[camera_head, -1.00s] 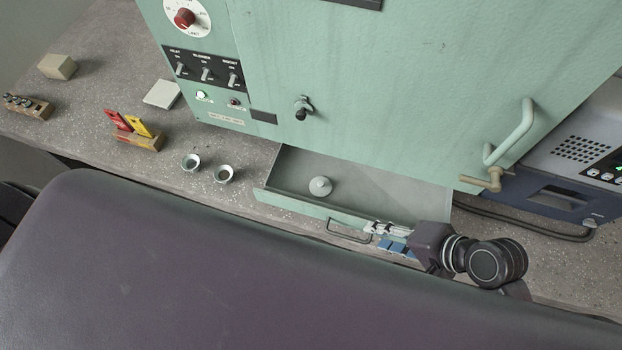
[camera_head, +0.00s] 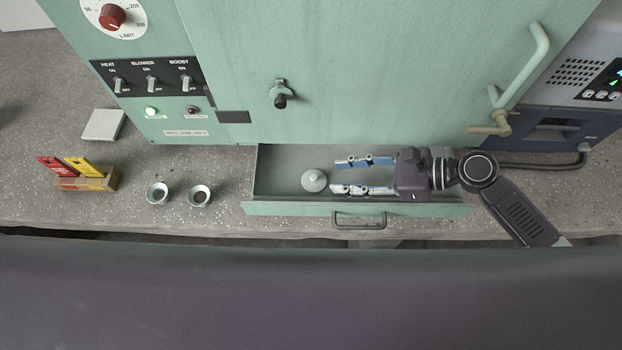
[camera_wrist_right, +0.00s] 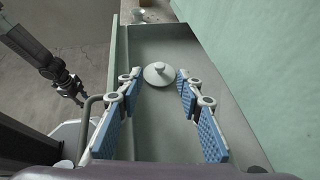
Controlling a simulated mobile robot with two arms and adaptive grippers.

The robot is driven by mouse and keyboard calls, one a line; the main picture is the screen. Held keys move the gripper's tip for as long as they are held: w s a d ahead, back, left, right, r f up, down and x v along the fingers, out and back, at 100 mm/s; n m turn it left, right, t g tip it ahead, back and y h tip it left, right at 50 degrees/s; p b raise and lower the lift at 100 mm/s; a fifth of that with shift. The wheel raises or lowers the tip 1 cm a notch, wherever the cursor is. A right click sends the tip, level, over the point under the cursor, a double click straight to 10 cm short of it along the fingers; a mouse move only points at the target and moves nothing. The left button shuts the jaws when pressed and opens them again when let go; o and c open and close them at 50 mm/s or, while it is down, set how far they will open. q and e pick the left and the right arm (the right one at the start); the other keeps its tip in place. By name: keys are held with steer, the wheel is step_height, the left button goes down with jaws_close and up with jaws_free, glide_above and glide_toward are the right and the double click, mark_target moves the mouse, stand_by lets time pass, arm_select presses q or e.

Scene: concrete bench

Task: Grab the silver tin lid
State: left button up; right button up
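The silver tin lid (camera_head: 314,181), a round grey disc with a knob on top, lies in the open drawer (camera_head: 282,160) of the green cabinet. In the right wrist view the lid (camera_wrist_right: 159,74) lies on the drawer floor ahead of the fingertips. My right gripper (camera_head: 335,177) is open and empty, over the drawer just right of the lid. Its blue-padded fingers (camera_wrist_right: 158,88) point toward the lid, which is in line with the gap between them. My left gripper is not in the head view; an arm with a small dark gripper (camera_wrist_right: 72,92) shows at the left of the right wrist view, its opening unclear.
The drawer front with its handle (camera_head: 359,221) and the cabinet face (camera_head: 330,90) bound the drawer. Two small metal cups (camera_head: 200,195) stand on the bench to the left. A wooden holder (camera_head: 85,181) with red and yellow pieces stands farther left.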

mark_target(316, 177)
steer(key=p+x, duration=0.1)
steer(key=x, duration=0.5)
steer(key=shift+w+a+f, duration=0.1)
steer(key=shift+a+f, duration=0.05)
steer(key=shift+a, duration=0.1)
steer(key=c, duration=0.8)
